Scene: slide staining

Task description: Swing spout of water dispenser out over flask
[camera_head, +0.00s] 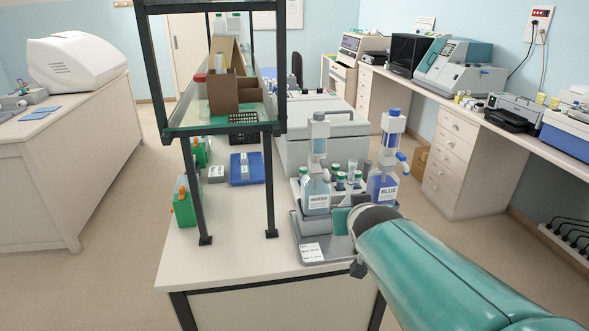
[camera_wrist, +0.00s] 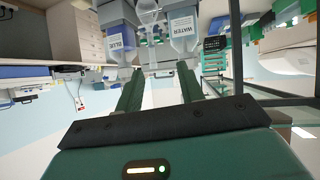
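The water dispenser (camera_head: 317,192) is a clear bottle with a white WATER label and a tall top, upright on the grey tray (camera_head: 329,253). In the wrist view, which is upside down, the water dispenser (camera_wrist: 184,28) is at the upper middle, beyond one finger. I cannot clearly make out which way its spout points. I cannot identify the flask with certainty; a clear vessel shows between the bottles in the wrist view. My gripper (camera_wrist: 157,78) is open, its two green fingers apart with nothing held between them. In the head view my arm mostly hides it, beside the tray.
A blue dispenser (camera_head: 383,186) stands right of the water dispenser, with small capped tubes between and behind them. A large grey box (camera_head: 322,135) is behind. A dark-framed shelf (camera_head: 226,125) rises at left, with a blue rack (camera_head: 246,168) underneath. The bench's front left is clear.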

